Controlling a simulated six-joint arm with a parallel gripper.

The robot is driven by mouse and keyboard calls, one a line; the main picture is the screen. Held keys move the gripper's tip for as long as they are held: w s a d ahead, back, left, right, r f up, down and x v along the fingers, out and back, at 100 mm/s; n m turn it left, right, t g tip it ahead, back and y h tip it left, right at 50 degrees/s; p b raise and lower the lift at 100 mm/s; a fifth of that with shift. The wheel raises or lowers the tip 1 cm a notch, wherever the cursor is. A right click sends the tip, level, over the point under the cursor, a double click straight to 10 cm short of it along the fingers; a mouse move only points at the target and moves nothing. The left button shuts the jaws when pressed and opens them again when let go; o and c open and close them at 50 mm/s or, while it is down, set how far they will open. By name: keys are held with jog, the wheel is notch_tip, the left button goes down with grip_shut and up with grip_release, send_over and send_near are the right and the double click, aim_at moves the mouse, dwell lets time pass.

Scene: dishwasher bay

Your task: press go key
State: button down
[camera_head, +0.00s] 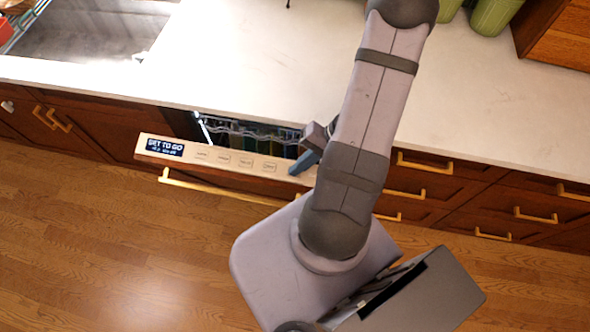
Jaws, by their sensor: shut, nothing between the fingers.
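The control panel (215,168) is a pale strip along the top edge of the partly open dishwasher door. Its dark display (165,147) at the left end appears to read "GET TO GO" or "SET TO GO", with a smaller line below. Several small square keys run along the strip to the right of it; their labels are too small to read, so I cannot tell which is the go key. My gripper (303,163) is shut and empty, its blue fingers at the right end of the panel. The fingers cover that end, and I cannot tell whether they touch it.
The dishwasher's rack with dishes (250,136) shows in the gap behind the panel. A gold handle (220,190) runs along the door's front. The white countertop (240,60) is largely clear, with a sink (95,30) at the left and green containers (492,15) at the back right.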

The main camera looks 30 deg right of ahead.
jog(key=shift+d, duration=0.1)
dwell(0.3)
jog(key=shift+w+r+p, duration=0.1)
jog(key=shift+r+p, duration=0.45)
jog(key=shift+r, duration=0.2)
jog(key=r+p, duration=0.1)
jog(key=a+r+p, duration=0.1)
jog(key=r, duration=0.1)
jog(key=s+r+p, duration=0.1)
jog(key=shift+a+r, duration=0.15)
jog(key=shift+r, duration=0.25)
dwell(0.7)
